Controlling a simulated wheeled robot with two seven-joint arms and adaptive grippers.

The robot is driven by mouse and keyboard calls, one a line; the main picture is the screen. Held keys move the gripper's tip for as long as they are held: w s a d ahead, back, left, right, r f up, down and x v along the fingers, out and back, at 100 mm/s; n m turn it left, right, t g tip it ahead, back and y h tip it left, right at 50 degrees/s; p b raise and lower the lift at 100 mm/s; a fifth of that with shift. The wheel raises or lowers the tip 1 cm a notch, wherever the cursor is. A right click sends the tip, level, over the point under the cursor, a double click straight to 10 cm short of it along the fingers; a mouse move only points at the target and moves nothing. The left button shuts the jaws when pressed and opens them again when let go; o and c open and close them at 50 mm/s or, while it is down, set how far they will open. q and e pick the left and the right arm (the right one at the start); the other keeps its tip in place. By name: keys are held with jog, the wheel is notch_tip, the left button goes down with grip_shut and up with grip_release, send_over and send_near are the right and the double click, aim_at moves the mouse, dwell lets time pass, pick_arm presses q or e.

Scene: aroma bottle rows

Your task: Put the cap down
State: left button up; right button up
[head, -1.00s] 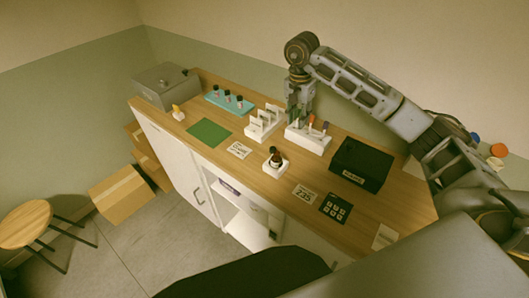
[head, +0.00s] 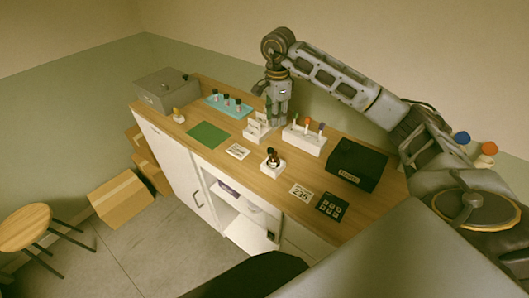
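My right gripper (head: 275,121) points down over the back middle of the counter, between the white card stand (head: 256,131) and the white rack (head: 304,140). Its fingers are small and dark-edged here, so I cannot tell whether they are apart or hold a cap. No separate cap can be made out on the counter. A small dark amber bottle (head: 273,158) with a dark top stands upright on a white base (head: 273,169) in front of the gripper, apart from it. My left gripper is not in view.
A green mat (head: 208,135) lies clear on the left. A teal tray (head: 228,105) holds several dark-topped vials. A grey box (head: 165,92) stands at the far left, a black box (head: 357,164) at the right. A black keypad (head: 331,206) lies near the front edge.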

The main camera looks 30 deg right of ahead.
jog(key=m, duration=0.3)
jog(key=a+m, duration=0.1)
jog(key=m, duration=0.2)
jog(key=shift+m, duration=0.3)
jog(key=shift+f, duration=0.15)
jog(key=p, duration=0.1)
send_over(272, 149)
jog(key=shift+f, duration=4.2)
